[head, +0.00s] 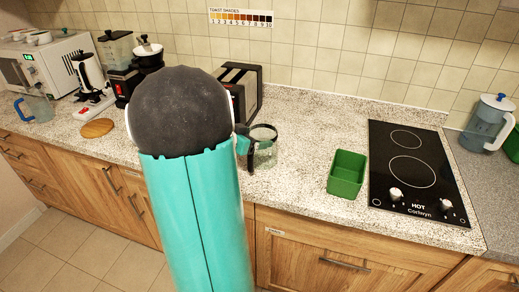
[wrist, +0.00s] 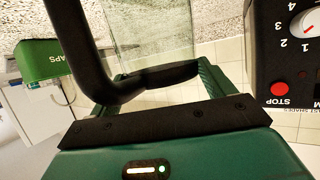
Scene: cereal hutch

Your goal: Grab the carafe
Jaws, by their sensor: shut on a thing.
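The carafe (head: 266,158) is clear glass with a dark rim and a black handle. In the head view it is at the counter's front part, just right of my arm, which hides part of it. My gripper (head: 243,143) is at its left side, mostly hidden there. I cannot tell whether the carafe touches the counter.
A black toaster (head: 241,85) stands close behind the carafe. A green box (head: 347,174) and a black cooktop (head: 412,168) are to the right. Counter between carafe and box is clear.

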